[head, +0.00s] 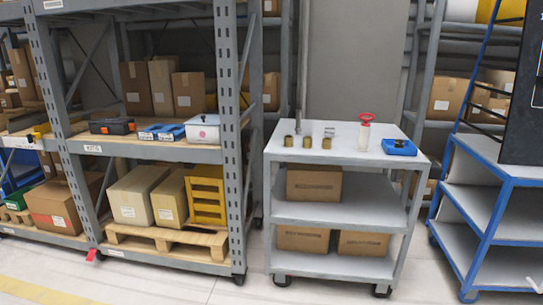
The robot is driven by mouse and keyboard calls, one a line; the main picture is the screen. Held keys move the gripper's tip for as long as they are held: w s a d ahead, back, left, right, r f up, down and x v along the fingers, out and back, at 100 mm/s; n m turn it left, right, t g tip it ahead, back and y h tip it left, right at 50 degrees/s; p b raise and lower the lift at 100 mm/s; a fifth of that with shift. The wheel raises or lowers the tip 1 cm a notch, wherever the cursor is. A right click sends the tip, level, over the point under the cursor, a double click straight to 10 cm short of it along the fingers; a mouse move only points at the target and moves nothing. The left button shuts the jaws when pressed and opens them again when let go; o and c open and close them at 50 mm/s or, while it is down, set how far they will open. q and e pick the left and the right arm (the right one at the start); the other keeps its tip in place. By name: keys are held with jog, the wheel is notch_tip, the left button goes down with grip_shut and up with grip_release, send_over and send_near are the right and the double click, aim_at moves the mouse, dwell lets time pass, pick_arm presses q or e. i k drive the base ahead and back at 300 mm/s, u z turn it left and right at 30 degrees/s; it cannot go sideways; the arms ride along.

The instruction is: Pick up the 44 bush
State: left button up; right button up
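Three small brass-coloured bushes stand in a row on the top shelf of the grey cart (345,154): a left one (288,141), a middle one (307,142) and a right one (326,143). They are too small to read any number, so I cannot tell which is the 44 bush. Neither of my grippers is in view.
Beside the bushes are a thin grey upright rod (298,122), a small grey part (329,131), a red-topped tool (365,132) and a blue item (399,147). A grey rack (228,130) stands left, a blue-framed cart (490,200) right. Floor in front is clear.

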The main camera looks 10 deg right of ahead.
aim_at(327, 141)
jog(key=z, duration=1.4)
jog(key=i, duration=1.15)
jog(key=u, duration=0.55)
jog(key=i, duration=1)
jog(key=u, duration=1)
